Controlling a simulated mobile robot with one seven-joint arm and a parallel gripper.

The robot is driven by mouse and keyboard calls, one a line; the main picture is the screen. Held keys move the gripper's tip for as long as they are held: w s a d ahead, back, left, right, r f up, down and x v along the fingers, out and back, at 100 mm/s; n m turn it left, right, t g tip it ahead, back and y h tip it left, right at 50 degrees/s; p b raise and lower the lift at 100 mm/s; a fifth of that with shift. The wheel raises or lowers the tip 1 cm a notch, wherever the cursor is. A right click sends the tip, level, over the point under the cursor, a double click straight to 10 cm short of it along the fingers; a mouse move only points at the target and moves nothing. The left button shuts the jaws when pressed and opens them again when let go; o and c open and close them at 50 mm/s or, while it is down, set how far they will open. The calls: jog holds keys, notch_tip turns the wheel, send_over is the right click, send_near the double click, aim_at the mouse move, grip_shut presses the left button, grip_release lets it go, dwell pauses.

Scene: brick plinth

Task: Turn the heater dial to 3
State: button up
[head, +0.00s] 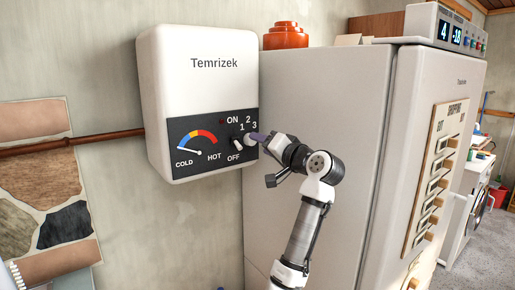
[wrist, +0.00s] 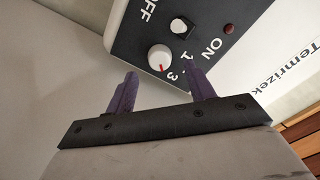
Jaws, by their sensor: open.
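The white Temrizek heater (head: 198,85) hangs on the wall in the head view. Its dark panel (head: 190,160) carries a temperature gauge, an ON/OFF switch (head: 237,145) and a round white dial at the panel's right side. The wrist view shows the dial (wrist: 157,55) with a red pointer mark on its lower side, close to the 3; I cannot tell its exact setting. My gripper (head: 259,139) is at the panel's right edge. In the wrist view its two purple fingers (wrist: 161,70) are open, with the dial between and beyond their tips. Contact is not visible.
A grey fridge (head: 320,120) stands close to the right of the heater, behind my arm. An orange container (head: 286,36) sits on top of it. A red indicator lamp (wrist: 229,28) is beside ON. A pipe (head: 75,142) runs along the wall at left.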

jog(key=b+v, duration=0.3)
jog(key=v, duration=0.7)
